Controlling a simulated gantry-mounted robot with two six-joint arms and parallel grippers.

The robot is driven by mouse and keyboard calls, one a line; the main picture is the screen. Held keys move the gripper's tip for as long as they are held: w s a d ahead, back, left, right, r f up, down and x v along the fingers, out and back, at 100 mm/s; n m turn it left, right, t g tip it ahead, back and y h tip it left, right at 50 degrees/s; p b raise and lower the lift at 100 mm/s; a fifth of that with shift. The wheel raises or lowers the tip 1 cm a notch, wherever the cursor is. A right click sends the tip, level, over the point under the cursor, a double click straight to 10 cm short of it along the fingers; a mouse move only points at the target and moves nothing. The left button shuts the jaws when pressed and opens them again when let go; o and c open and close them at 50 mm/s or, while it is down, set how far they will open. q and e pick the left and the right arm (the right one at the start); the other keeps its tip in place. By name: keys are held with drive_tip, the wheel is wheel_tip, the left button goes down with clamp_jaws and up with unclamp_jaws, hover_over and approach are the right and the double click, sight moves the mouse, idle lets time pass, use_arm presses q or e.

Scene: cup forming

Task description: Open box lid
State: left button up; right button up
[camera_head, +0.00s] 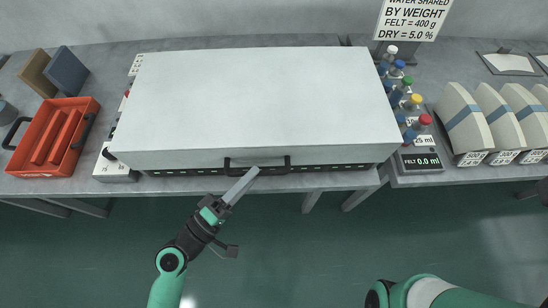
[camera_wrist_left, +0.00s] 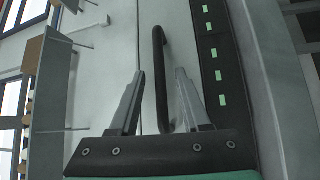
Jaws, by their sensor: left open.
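The large white box (camera_head: 250,95) stands on the grey bench, with its flat lid shut on top. A dark bar handle (camera_head: 272,170) runs along the middle of its front edge. In the left wrist view the handle (camera_wrist_left: 160,75) stands out between the two fingers. My left gripper (camera_head: 247,176) is at the left part of the handle, its fingers open on either side of it in the wrist view (camera_wrist_left: 158,85). I cannot tell whether a finger touches the handle. My right gripper is out of view; only part of a green arm shows at the bottom right.
A red-orange tray (camera_head: 52,150) lies on the bench at left, with two upright panels behind it. Several bottles with coloured caps (camera_head: 412,101) and a scale reading 0.0 (camera_head: 420,161) stand right of the box. The floor in front is clear.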

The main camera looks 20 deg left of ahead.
use_arm(q)
drive_tip(key=shift+x, duration=1.15)
drive_tip(key=shift+s+a, duration=0.1)
drive_tip(key=shift+c, duration=0.8)
clamp_jaws()
